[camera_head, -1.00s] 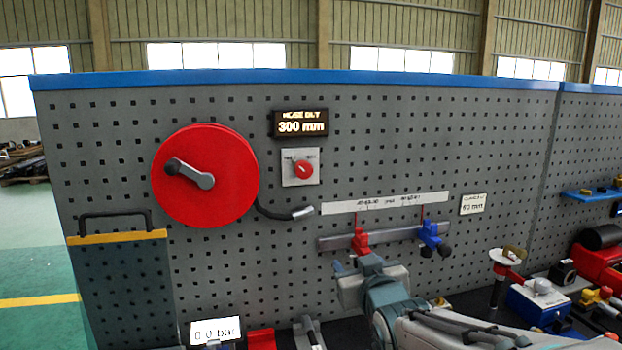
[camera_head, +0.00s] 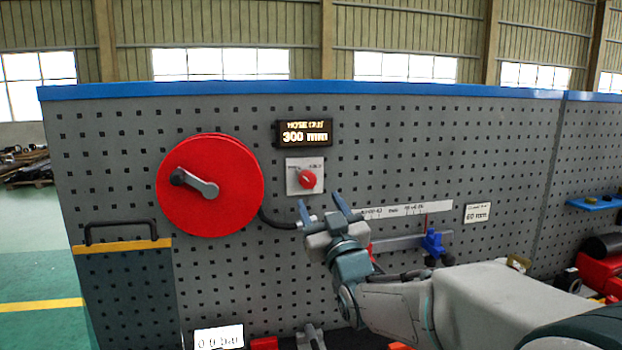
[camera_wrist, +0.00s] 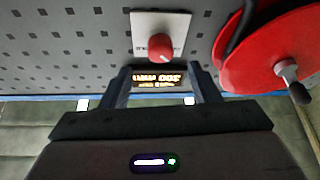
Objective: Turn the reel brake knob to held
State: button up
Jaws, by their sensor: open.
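The reel brake knob (camera_head: 307,180) is a small red knob on a pale square plate (camera_head: 292,186) on the grey pegboard, right of the red hose reel (camera_head: 215,220). Its pointer angle is too small to read surely. My gripper (camera_head: 319,205) is open and empty, with its blue-grey fingers just below the plate in the head view. In the wrist view the knob (camera_wrist: 160,48) lies ahead of the gap between the open fingers (camera_wrist: 163,82), apart from them.
A display (camera_head: 304,133) reading 300 mm hangs above the knob plate. The reel has a grey crank (camera_head: 198,183), and a black hose runs from it behind my gripper. A scale strip (camera_head: 430,208) and a blue clamp (camera_head: 432,242) are to the right.

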aim_at(309, 183)
jog(key=p+x, duration=0.2)
jog(key=x, duration=0.5)
jog(key=shift+w+a+r, duration=0.1)
jog(key=shift+w+a, duration=0.1)
jog(key=shift+w, duration=0.1)
jog(key=c, duration=1)
